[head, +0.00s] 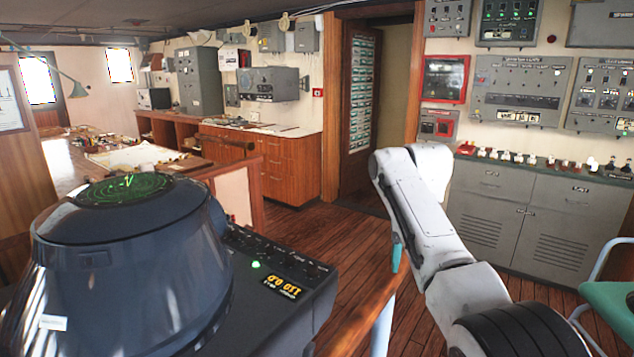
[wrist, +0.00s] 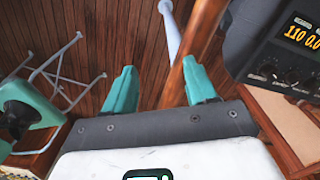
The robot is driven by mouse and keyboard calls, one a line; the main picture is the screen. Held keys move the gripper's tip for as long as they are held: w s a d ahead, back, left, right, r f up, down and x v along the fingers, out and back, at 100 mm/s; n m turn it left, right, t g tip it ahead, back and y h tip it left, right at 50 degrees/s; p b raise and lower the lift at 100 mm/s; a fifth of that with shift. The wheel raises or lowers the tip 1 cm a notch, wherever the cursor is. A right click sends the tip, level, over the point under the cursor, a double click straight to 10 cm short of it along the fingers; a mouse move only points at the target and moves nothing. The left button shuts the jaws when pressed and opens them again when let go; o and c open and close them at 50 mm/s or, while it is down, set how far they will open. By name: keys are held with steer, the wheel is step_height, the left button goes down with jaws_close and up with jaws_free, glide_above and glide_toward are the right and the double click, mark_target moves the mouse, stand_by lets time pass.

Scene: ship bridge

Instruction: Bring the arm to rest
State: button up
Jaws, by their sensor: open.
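My white arm (head: 425,215) rises from the lower right of the head view, bends at the top and points down toward the floor. My gripper (wrist: 158,70) shows in the wrist view with its two teal fingers spread apart and nothing between them. In the head view only a teal finger (head: 397,253) shows below the bend; the rest of the gripper is hidden behind the arm. The gripper hangs near a wooden rail (head: 352,325), which runs close by the right finger in the wrist view.
A dark radar console (head: 130,260) stands close on the left. A teal chair (head: 612,300) is at the right edge. Grey cabinets (head: 530,215) line the right wall. Wooden floor (head: 345,235) lies open toward the doorway (head: 380,90).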

steer(key=s+d+f, duration=0.1)
steer(key=s+f, duration=0.5)
steer(key=f, duration=0.3)
steer(key=s+f+n, duration=0.1)
steer(key=s+f, duration=0.4)
steer(key=f, duration=0.4)
steer(key=s+d+f, duration=0.1)
steer(key=s+f, duration=0.5)
steer(key=f, duration=0.3)
steer(key=s+d+f, duration=0.1)
steer(key=s+d, duration=0.1)
steer(key=s, duration=1.4)
steer(key=s+d+f+t, duration=0.1)
steer(key=s+d, duration=0.2)
steer(key=s, duration=1.3)
steer(key=shift+s+d+f, duration=0.15)
steer(key=shift+d+f, duration=0.15)
steer(key=shift+d, duration=0.05)
